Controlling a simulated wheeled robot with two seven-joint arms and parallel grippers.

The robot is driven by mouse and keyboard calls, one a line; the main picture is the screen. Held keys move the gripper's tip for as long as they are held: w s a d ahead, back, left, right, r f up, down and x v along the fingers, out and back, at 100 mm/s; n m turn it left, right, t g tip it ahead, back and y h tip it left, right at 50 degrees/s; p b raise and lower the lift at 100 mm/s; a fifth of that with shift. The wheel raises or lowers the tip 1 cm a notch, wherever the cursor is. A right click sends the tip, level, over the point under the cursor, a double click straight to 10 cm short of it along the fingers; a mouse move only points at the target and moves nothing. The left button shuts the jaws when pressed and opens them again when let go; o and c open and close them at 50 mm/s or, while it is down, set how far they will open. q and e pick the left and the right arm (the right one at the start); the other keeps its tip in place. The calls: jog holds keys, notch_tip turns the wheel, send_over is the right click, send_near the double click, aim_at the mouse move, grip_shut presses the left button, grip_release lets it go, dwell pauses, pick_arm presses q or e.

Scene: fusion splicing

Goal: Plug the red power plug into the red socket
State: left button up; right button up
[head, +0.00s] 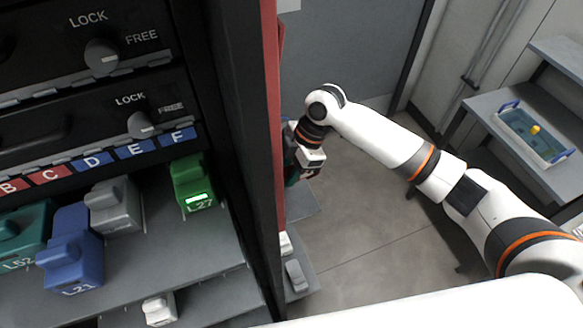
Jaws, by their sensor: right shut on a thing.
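My right gripper (296,174) is at the right side of the cabinet's red upright edge, at the end of my white and orange arm. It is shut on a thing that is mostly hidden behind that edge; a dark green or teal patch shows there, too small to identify. I cannot make out a red power plug or a red socket anywhere in the head view. My left gripper is not in view.
A black cabinet with LOCK/FREE knobs (101,55) and lettered labels fills the left. Its shelf holds a green box L27 (190,186), a blue box L21 (70,262), a grey box (113,205) and a teal box (20,236). A blue-rimmed tray (517,142) sits on the right-hand shelf. Open floor lies between.

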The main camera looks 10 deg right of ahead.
jog(key=shift+a, duration=0.3)
jog(key=o, duration=1)
jog(key=shift+s, duration=0.1)
jog(key=b+v, duration=0.2)
jog(key=v, duration=1)
jog(key=shift+f, duration=0.1)
